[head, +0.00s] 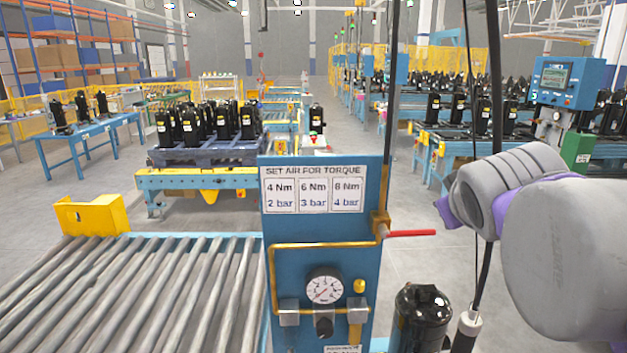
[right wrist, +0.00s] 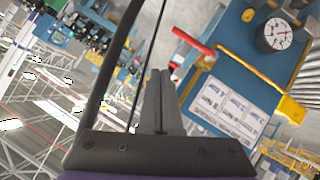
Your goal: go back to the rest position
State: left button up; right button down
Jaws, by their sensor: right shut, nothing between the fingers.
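My right gripper (right wrist: 160,74) shows in the right wrist view with its two fingers together, shut and empty. Its tips appear near the red valve handle (right wrist: 193,41); I cannot tell whether they touch. In the head view my grey right arm with purple bands comes in from the right edge, and its gripper is not visible there. The same red handle (head: 411,233) sticks out rightward from the blue torque panel (head: 320,240), left of my arm. My left arm and gripper are in neither view.
A roller conveyor (head: 130,290) lies at the left front. A black compressor (head: 421,318) stands right of the panel's foot. A dark hose (head: 493,150) and thin cable hang beside my right arm. A pallet of compressors (head: 210,150) stands further back. Open floor (head: 420,270) shows right of the panel.

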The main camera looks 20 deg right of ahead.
jog(key=a+f+g+y, duration=0.15)
jog(key=a+f, duration=0.35)
jog(key=f, duration=0.7)
jog(key=a+f+y, duration=0.2)
jog(key=a+f, duration=0.2)
jog(key=f, duration=0.8)
jog(key=s+a+f+g+y, duration=0.1)
jog(key=s+a+f, duration=0.3)
jog(key=f, duration=0.5)
jog(key=s+a+f+g+y, duration=0.1)
jog(key=s+a+f, duration=0.3)
jog(key=f, duration=0.6)
jog(key=shift+a+y, duration=0.5)
jog(key=shift+y, duration=0.05)
jog(key=shift+w+g, duration=0.15)
jog(key=shift+g, duration=0.1)
